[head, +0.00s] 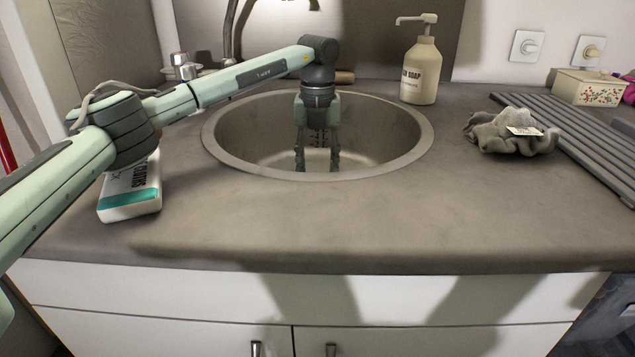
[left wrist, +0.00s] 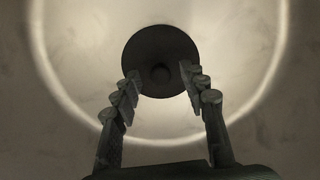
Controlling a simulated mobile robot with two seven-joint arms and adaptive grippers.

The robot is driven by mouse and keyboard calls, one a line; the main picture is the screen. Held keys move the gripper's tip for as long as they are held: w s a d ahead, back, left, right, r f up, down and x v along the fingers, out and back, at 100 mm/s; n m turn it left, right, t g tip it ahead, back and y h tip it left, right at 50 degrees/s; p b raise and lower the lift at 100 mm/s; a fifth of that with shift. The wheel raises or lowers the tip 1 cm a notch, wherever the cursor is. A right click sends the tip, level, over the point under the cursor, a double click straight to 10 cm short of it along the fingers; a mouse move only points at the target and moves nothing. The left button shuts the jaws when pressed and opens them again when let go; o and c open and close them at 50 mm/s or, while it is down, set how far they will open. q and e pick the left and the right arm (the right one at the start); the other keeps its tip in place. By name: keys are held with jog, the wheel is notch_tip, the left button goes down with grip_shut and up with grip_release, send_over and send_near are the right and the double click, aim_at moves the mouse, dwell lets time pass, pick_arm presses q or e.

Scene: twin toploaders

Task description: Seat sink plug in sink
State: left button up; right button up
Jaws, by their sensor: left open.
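The round sink (head: 225,155) is set in the counter, with its steel bowl lit inside. My left gripper (head: 317,165) points down into the bowl, open, with nothing seen between its fingers. In the left wrist view a dark round disc with a small central knob, which looks like the sink plug (left wrist: 160,40), lies at the middle of the bowl floor. The open fingertips (left wrist: 160,72) overlap its lower edge in that view; I see no clear contact. I cannot tell whether the disc sits in the drain or on top of it. The right gripper is not in view.
A soap bottle (head: 421,70) stands behind the sink's right rim. A grey cloth (head: 495,132) and ridged drainboard (head: 575,135) lie to the right. A white and teal carton (head: 130,195) is under my left arm. The counter front is clear.

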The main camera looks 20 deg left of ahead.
pick_arm(q)
notch_tip(320, 180, up, 12)
jog(key=shift+f, duration=0.15)
